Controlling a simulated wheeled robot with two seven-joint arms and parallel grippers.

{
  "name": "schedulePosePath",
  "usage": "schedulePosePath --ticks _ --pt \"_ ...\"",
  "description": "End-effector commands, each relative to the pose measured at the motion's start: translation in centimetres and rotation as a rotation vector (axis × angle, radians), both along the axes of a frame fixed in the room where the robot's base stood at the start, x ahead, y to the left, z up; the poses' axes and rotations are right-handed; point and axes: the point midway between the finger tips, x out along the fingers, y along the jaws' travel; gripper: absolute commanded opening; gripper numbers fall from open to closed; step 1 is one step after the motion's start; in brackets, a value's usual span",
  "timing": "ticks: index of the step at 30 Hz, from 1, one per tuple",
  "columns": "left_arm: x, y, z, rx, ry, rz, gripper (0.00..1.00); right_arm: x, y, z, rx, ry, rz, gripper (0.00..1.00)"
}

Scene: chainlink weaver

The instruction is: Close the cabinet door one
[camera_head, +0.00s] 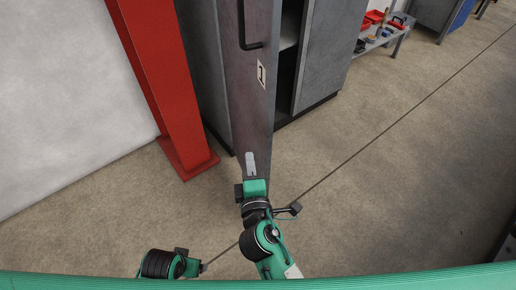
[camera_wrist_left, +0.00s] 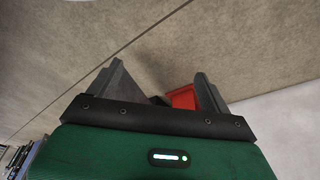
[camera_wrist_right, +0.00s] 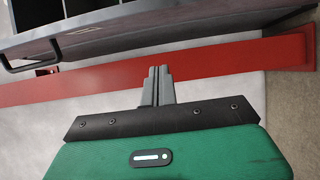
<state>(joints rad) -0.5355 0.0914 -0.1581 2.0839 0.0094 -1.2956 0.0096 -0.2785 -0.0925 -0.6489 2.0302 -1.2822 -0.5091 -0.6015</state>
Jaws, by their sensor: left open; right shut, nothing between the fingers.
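Cabinet door one (camera_head: 245,90) stands open in the head view, swung out toward me from the grey cabinet (camera_head: 328,45). It has a dark bar handle (camera_head: 251,42) and a white label (camera_head: 261,73). The dark cabinet opening shows right of the door. My right gripper (camera_head: 250,163) is shut and empty in front of the door's lower part; I cannot tell whether it touches. In the right wrist view its closed fingers (camera_wrist_right: 157,86) point toward the red pillar, with the door's handle (camera_wrist_right: 30,56) at upper left. My left gripper (camera_wrist_left: 160,88) is open and empty in its wrist view.
A red pillar (camera_head: 160,75) stands close left of the cabinet, before a white wall (camera_head: 65,110). A bench (camera_head: 385,36) with red bins stands at the back right. The floor (camera_head: 400,150) to the right is clear.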

Motion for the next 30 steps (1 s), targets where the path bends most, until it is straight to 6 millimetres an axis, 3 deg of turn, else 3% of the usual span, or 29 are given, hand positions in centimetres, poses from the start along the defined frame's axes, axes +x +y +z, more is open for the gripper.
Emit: schedulePosePath --ticks 5,19,24,30 --pt "0.0 0.0 -0.3 0.001 0.006 0.0 0.82 1.8 0.2 0.3 -0.002 -0.003 -0.001 0.0" --pt "-0.2 0.0 -2.0 0.004 0.023 0.0 0.82 9.9 1.1 0.2 0.0 -0.001 0.0 0.0" --pt "-0.5 0.0 -3.3 0.006 0.041 -0.001 0.82 10.7 -1.3 0.2 -0.001 0.0 0.0 0.0" --pt "-0.7 0.0 -4.0 0.007 0.047 -0.001 0.82 11.1 -2.6 0.0 0.001 0.002 0.0 0.0"
